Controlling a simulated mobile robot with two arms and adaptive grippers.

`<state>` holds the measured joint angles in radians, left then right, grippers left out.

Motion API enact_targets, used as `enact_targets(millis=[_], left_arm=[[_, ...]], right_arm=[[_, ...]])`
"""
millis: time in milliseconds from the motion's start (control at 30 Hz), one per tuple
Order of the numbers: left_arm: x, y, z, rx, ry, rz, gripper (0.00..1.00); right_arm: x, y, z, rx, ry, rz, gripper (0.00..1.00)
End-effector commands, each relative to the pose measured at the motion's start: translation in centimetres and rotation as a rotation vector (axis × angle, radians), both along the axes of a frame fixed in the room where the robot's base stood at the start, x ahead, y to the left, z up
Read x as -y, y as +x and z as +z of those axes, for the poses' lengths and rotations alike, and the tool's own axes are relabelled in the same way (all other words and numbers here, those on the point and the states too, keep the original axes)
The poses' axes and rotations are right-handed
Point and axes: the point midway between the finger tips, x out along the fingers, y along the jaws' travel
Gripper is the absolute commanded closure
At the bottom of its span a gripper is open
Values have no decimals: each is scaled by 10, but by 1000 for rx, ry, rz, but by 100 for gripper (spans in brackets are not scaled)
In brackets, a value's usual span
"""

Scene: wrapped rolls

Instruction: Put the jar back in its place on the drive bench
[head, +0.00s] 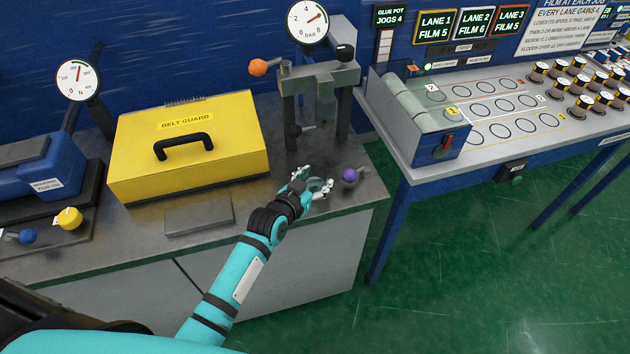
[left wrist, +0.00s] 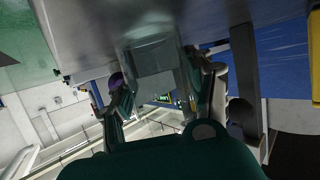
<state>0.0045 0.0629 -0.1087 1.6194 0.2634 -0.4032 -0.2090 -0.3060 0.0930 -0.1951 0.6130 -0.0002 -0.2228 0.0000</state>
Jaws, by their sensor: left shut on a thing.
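My left gripper (head: 313,187) is at the right front part of the grey drive bench (head: 345,205), low over its top. It is shut on a clear glass jar (head: 320,184), which is small and partly hidden by the fingers in the head view. In the left wrist view the see-through jar (left wrist: 150,62) sits between the two fingers (left wrist: 160,95), with the grey bench surface close beyond it. I cannot tell whether the jar touches the bench. My right gripper is not in view.
A purple knob (head: 349,175) stands just right of the gripper. A metal frame with a gauge (head: 308,22) and an orange knob (head: 258,67) rises behind it. A yellow belt guard (head: 188,145) and a flat grey block (head: 199,216) lie to the left.

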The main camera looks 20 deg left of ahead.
Motion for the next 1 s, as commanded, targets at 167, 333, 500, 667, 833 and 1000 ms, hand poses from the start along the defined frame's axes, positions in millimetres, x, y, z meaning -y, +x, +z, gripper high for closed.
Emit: enact_targets(millis=[167, 333, 500, 667, 833, 1000], left_arm=[[0, 0, -4, -1, 1, 0, 42], [0, 0, -4, -1, 0, 0, 21], [0, 0, -4, -1, 0, 0, 21], [0, 0, 1, 0, 0, 0, 21], [-4, -23, 6, -1, 1, 0, 21], [-11, -58, 20, -2, 2, -1, 21]], right_arm=[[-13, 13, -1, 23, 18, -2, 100], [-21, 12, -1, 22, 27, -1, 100], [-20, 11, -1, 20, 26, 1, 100], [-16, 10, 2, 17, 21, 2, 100], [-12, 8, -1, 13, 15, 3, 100], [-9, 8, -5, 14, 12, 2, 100]])
